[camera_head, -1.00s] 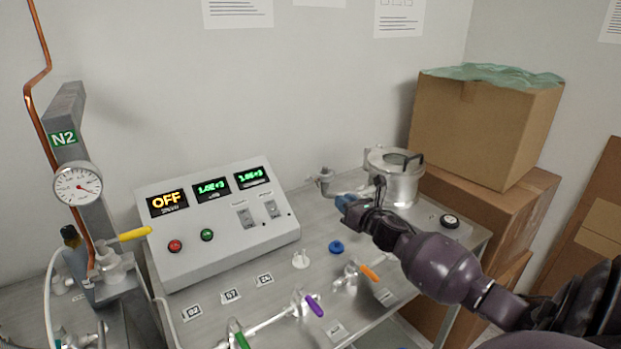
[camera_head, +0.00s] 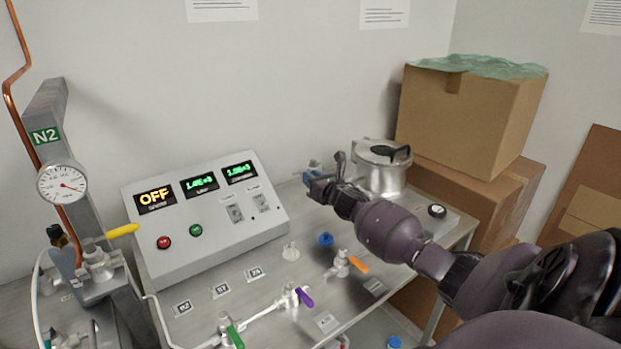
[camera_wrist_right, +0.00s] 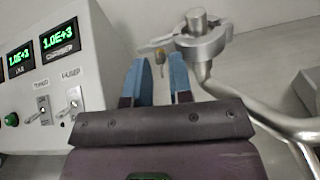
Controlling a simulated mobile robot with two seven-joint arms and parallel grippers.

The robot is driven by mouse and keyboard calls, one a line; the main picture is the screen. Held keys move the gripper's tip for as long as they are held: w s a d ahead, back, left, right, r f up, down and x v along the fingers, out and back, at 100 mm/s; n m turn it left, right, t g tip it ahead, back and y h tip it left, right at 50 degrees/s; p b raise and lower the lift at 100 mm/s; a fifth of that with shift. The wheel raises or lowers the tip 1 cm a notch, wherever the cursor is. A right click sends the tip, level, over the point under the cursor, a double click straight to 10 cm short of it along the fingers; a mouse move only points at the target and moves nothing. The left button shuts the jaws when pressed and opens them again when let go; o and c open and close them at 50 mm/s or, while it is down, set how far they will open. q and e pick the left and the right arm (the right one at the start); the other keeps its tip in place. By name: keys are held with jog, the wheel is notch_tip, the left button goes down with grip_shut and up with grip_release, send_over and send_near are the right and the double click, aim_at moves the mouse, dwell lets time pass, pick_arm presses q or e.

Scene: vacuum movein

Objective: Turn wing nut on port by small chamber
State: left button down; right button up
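The small chamber (camera_head: 380,180) is a silver cylinder with a lid and dark handle at the back right of the metal table. Its port carries a metal clamp (camera_wrist_right: 207,44), with a pipe bending down to the right in the right wrist view. The wing nut is just beyond the fingertips, near the gap; contact cannot be told. In the head view my right gripper (camera_head: 314,172) hides most of the port.
A grey control box (camera_head: 205,215) with lit displays and switches stands left of the gripper. Valves with orange (camera_head: 355,262), purple and green handles lie along the table front. Cardboard boxes (camera_head: 475,120) stand at the right. An N2 post with gauge (camera_head: 62,184) is at the left.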

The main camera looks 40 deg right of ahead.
jog(key=shift+w, duration=0.35)
grip_shut()
